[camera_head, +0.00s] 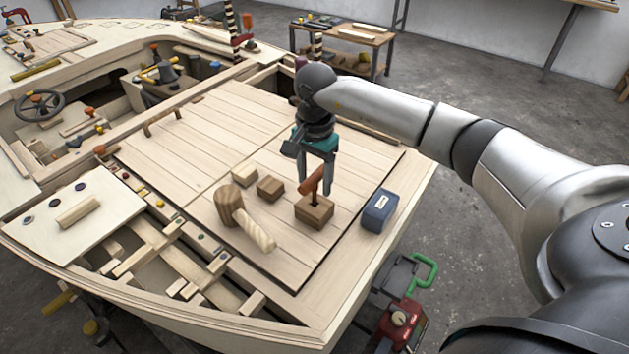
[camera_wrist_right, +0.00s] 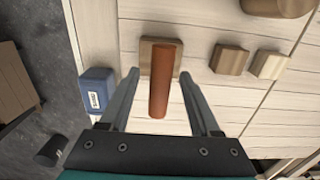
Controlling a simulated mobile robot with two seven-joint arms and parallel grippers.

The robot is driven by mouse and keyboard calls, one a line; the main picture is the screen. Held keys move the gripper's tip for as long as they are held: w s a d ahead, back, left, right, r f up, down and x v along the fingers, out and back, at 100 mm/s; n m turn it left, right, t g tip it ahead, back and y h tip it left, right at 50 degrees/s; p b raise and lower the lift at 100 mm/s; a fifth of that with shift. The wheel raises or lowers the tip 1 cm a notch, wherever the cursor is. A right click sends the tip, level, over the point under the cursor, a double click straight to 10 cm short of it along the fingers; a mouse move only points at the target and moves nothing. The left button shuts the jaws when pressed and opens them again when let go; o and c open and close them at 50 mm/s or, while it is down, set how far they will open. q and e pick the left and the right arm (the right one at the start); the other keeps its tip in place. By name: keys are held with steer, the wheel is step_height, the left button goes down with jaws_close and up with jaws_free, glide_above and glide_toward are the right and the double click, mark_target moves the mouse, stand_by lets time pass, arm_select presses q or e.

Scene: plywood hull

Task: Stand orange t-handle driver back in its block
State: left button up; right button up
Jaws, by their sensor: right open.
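The orange T-handle driver (camera_head: 311,181) is at the brown wooden block (camera_head: 314,212) on the plank deck. Its short dark shaft meets the top of the block, and its crossbar is above it. My right gripper (camera_head: 315,186) points down over the block, open, with a finger on each side of the crossbar. In the right wrist view, the orange handle (camera_wrist_right: 162,85) lies between the spread fingers (camera_wrist_right: 160,77), with gaps on both sides. The block (camera_wrist_right: 147,52) shows behind the handle. How deep the shaft sits is hidden. My left gripper is out of view.
A blue box (camera_head: 379,211) stands right of the block. Two small wooden blocks (camera_head: 270,188) (camera_head: 245,176) and a wooden mallet (camera_head: 240,215) are to the left. The deck edge drops off at the right. The planks (camera_head: 200,130) behind are mostly clear.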

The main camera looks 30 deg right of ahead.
step_height(320, 180, up, 14)
steer(key=p, duration=0.1)
